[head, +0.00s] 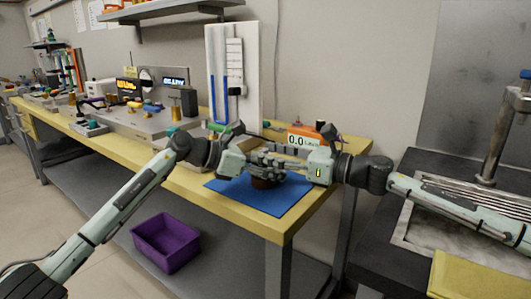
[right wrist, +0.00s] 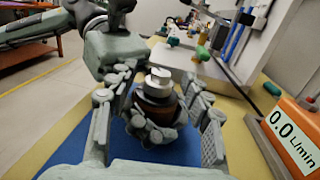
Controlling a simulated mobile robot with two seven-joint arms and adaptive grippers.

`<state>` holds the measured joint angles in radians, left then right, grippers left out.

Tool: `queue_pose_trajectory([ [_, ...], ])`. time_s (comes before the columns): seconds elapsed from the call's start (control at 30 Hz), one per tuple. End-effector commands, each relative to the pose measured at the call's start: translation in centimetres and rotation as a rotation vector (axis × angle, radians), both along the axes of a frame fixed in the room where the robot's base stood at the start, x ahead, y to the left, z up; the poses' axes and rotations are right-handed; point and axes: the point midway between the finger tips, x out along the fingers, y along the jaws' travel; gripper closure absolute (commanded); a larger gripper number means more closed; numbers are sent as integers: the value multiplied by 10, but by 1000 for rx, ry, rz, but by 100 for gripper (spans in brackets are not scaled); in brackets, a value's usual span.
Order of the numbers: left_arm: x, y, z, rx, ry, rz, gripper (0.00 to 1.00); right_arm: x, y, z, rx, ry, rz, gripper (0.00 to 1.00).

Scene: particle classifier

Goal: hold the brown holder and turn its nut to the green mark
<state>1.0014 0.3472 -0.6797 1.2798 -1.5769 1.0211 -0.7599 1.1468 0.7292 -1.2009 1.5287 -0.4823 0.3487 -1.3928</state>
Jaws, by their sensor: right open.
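The brown holder (right wrist: 182,113) stands upright on the blue mat, with its silver nut (right wrist: 158,84) on top. In the head view the brown holder (head: 264,183) shows only in part, below the fingers. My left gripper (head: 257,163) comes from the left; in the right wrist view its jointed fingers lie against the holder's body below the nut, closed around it. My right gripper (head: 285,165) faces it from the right. Its open fingers (right wrist: 155,138) stand wide on both sides of the holder, apart from the nut. I cannot make out the green mark.
The blue mat (head: 292,205) lies on the yellow bench. An orange flow meter (right wrist: 290,135) reading 0.0 L/min stands close by at the right. A panel with blue tubes (head: 220,95) stands behind. A purple bin (head: 165,242) is on the lower shelf.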

Motion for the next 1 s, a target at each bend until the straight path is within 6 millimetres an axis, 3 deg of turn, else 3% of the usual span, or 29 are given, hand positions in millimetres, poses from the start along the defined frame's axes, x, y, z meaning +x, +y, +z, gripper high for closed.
queue_pose_trajectory([
  [0.13, 0, 0, -1, 1, 2, -1, 100, 5, 9, 0, -1, 0, 0, 50],
  [0.43, 0, 0, -1, 1, 2, -1, 100, 6, 11, 0, -1, 0, -1, 50],
  [0.83, 0, 0, -1, 1, 2, -1, 100, 5, 10, 0, -1, 0, 0, 100],
  [1.0, 0, 0, -1, 1, 2, -1, 100, 5, 11, -1, -2, 1, -8, 100],
])
